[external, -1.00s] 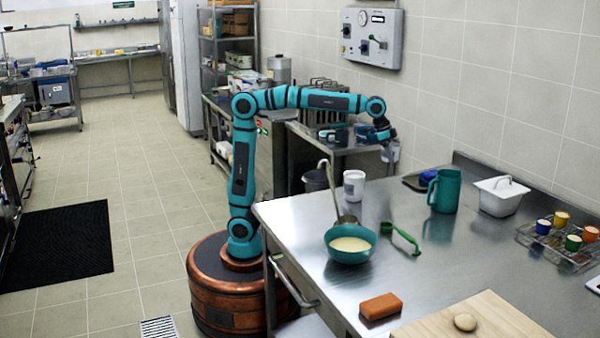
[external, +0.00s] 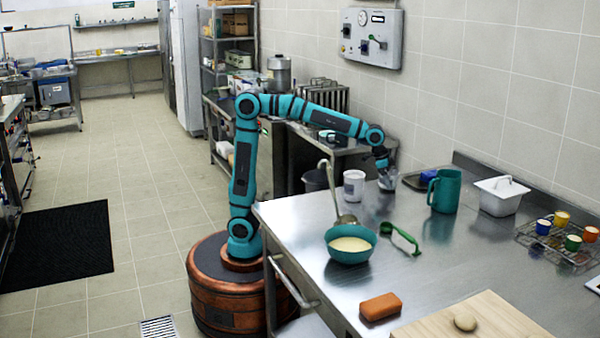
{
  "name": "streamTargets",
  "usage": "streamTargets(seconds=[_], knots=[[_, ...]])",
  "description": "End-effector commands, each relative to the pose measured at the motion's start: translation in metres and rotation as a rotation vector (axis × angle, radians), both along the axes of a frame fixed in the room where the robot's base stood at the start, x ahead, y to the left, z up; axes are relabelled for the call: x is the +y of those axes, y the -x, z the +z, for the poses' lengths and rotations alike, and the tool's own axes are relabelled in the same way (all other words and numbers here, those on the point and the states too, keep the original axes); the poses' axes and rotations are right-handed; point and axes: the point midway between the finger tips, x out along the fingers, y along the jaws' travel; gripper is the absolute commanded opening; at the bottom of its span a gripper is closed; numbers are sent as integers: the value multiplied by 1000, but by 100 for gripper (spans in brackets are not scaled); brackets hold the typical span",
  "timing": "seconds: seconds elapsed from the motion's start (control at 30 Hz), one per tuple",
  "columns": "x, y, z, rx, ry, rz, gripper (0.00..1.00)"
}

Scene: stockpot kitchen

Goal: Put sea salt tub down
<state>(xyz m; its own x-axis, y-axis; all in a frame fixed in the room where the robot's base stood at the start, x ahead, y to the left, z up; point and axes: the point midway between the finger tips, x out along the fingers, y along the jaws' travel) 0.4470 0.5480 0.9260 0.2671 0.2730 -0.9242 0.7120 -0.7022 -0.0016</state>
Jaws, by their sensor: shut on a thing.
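My gripper (external: 382,167) points down at the far left part of the steel table. It is shut on a small pale tub (external: 387,184), which I take as the sea salt tub. The tub is upright, at or just above the table top; I cannot tell whether it touches. The gripper hides its upper part, and its label is too small to read.
A white tub (external: 353,186) stands close to the left on the steel table (external: 455,265). A dark blue tray (external: 417,181) and a teal jug (external: 444,190) stand to the right. In front are a ladle (external: 345,219), a teal bowl (external: 350,244) and a green scoop (external: 401,238).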

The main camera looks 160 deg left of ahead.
Motion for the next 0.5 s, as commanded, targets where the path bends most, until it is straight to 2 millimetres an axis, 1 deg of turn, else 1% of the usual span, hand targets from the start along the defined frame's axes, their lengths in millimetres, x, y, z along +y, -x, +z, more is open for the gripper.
streamTargets(seconds=[0.03,0.1,0.43,0.47,0.5], knots=[[0,0,-5,0,0,0,51],[0,0,-8,-1,-1,0,51],[0,0,-10,-1,-1,0,51],[0,0,-11,-1,-1,0,82],[0,0,-11,-1,-1,0,89]])
